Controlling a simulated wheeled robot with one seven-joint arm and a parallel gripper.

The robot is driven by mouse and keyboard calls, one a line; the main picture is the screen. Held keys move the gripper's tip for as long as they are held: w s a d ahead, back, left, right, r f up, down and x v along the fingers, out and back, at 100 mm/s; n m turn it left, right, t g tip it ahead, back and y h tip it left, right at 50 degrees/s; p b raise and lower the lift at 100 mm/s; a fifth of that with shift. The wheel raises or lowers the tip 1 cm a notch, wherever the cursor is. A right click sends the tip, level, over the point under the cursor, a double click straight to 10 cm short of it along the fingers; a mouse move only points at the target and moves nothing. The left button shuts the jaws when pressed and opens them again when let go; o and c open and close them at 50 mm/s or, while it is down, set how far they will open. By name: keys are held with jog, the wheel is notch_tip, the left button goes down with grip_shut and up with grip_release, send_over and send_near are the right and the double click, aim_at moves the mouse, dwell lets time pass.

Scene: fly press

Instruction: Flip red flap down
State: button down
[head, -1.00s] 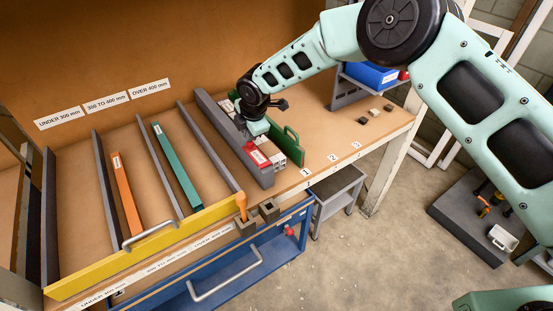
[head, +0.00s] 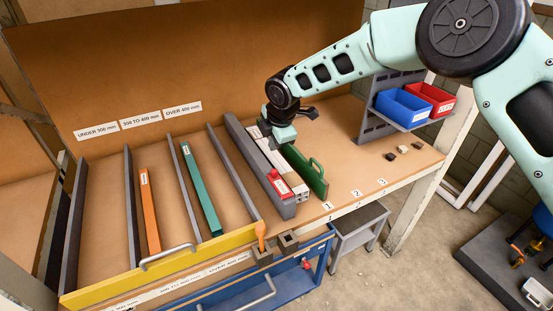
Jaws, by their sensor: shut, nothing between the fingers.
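The red flap (head: 279,184) is a small red piece with a white label, near the front end of a narrow fixture. My gripper (head: 283,141) is shut and empty. It is over the fixture's pale strip (head: 287,160), behind the flap and apart from it in the picture. The fingertips are partly hidden by the gripper body.
Left are an orange bar (head: 149,210) and a green bar (head: 200,190) between grey dividers, behind a yellow front board (head: 170,258). Blue (head: 404,107) and red (head: 432,98) bins stand at the back right. Small blocks (head: 403,149) lie on the otherwise clear right benchtop.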

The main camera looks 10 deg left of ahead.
notch_tip(320, 180, up, 7)
jog(key=b, duration=0.1)
jog(key=shift+f, duration=0.2)
jog(key=s+d+r+m+g, duration=0.1)
jog(key=s+d+r+m, duration=0.1)
jog(key=s, duration=0.4)
jog(key=s+d+r+m, duration=0.1)
jog(key=s+r+m, duration=0.1)
jog(key=s, duration=0.3)
jog(key=s+d+m+g, duration=0.1)
jog(key=s+d+m, duration=0.5)
jog(key=s+d, duration=0.4)
jog(key=s+d+m+g+h+b, duration=0.1)
jog(key=s+d+m, duration=0.6)
jog(key=s, duration=1.1)
jog(key=d, duration=0.3)
jog(key=shift+s+f+g+h, duration=0.3)
jog(key=shift+s+f, duration=0.05)
jog(key=shift+s, duration=0.05)
